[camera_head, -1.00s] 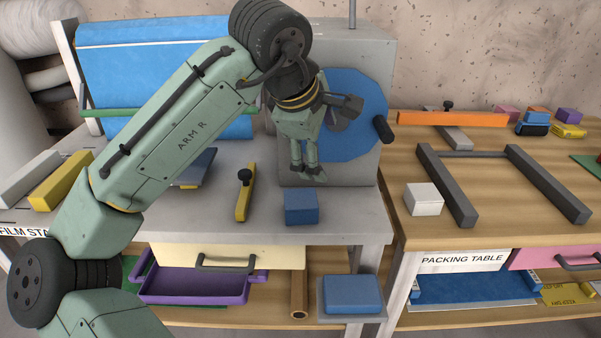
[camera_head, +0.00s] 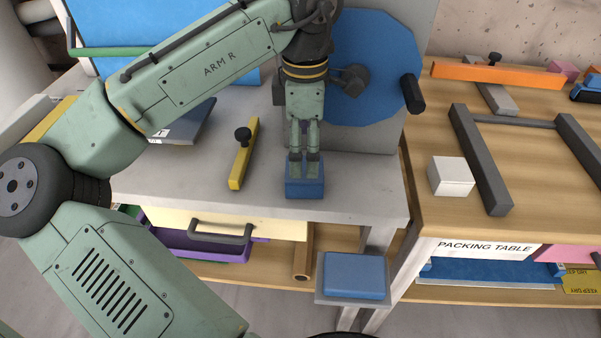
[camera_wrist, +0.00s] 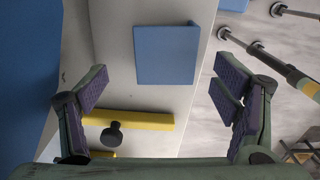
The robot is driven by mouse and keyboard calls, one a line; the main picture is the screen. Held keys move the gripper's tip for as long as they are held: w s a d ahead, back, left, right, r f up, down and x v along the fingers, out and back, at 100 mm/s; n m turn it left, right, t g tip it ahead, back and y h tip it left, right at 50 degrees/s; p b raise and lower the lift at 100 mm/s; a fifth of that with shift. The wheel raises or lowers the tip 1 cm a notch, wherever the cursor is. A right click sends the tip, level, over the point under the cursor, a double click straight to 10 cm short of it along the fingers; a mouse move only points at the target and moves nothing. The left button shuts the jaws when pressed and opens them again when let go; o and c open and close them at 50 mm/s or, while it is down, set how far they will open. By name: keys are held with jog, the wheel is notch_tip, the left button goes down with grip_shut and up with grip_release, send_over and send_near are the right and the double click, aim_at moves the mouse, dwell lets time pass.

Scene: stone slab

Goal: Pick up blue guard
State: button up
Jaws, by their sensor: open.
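The blue guard (camera_head: 304,189), a small blue block-like piece, lies on the grey table near its front edge. In the wrist view it is a blue square (camera_wrist: 166,55) with a narrow raised side on its right. My gripper (camera_head: 304,165) points down over it, and its fingertips cover the guard's back part in the head view. In the wrist view my gripper (camera_wrist: 160,86) is open and empty. The guard lies in line with the gap between the fingers, a little beyond the tips. The exact height between them is unclear.
A yellow bar with a black knob (camera_head: 243,155) lies left of the guard. A blue disc with a black handle (camera_head: 375,65) stands behind. A cream drawer (camera_head: 270,226) is below the table edge. A second blue block (camera_head: 355,275) sits lower on a grey plate.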

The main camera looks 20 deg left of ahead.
aim_at(304, 168)
jog(key=f, duration=0.2)
jog(key=f+p, duration=0.1)
jog(key=f, duration=0.1)
jog(key=shift+s+d+f, duration=0.1)
jog(key=shift+s+d, duration=0.05)
jog(key=shift+s, duration=0.2)
jog(key=shift+f, duration=0.55)
jog(key=shift+c, duration=0.6)
jog(key=c, duration=1)
jog(key=shift+w, duration=0.1)
